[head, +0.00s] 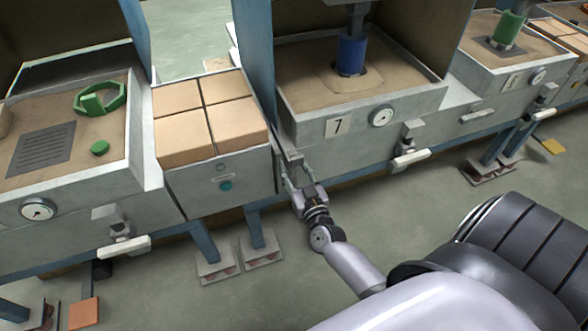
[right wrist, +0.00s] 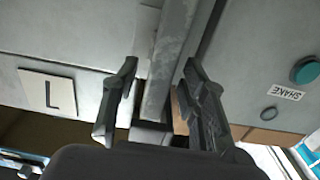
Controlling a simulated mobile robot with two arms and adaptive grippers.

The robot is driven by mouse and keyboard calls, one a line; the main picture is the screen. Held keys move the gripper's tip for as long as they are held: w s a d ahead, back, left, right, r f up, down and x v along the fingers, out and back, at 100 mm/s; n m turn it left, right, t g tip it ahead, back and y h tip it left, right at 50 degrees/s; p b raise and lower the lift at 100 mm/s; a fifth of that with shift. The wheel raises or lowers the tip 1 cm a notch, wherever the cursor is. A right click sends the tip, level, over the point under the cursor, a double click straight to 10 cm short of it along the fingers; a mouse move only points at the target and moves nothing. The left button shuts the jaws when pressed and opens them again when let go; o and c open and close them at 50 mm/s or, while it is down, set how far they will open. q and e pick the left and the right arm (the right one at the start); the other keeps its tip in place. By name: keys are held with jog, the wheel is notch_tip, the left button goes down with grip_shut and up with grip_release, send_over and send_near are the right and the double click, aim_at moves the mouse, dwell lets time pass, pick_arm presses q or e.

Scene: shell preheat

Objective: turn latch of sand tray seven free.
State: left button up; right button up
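Sand tray seven (head: 425,103) is a grey box of sand with a "7" plate on its front; the plate (right wrist: 48,92) looks upside down in the right wrist view. A grey metal bar, seemingly its latch (head: 291,152), is at the tray's front left edge. In the right wrist view the bar (right wrist: 167,75) runs between my fingers. My right gripper (head: 295,174) is open around it, with a gap at the left finger; whether the right finger touches the bar is unclear. The gripper (right wrist: 160,85) partly hides the bar's lower end. My left gripper is not in view.
A box with tan blocks (head: 218,166) and a green button stands left of the tray. A white handle (head: 410,159) sticks out on the right below the gauge (head: 382,116). Blue legs (head: 262,230) stand on the floor. Open floor lies in front.

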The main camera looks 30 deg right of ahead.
jog(key=shift+w, duration=0.1)
jog(key=shift+c, duration=0.4)
jog(key=shift+r, duration=0.1)
grip_shut()
dwell(0.4)
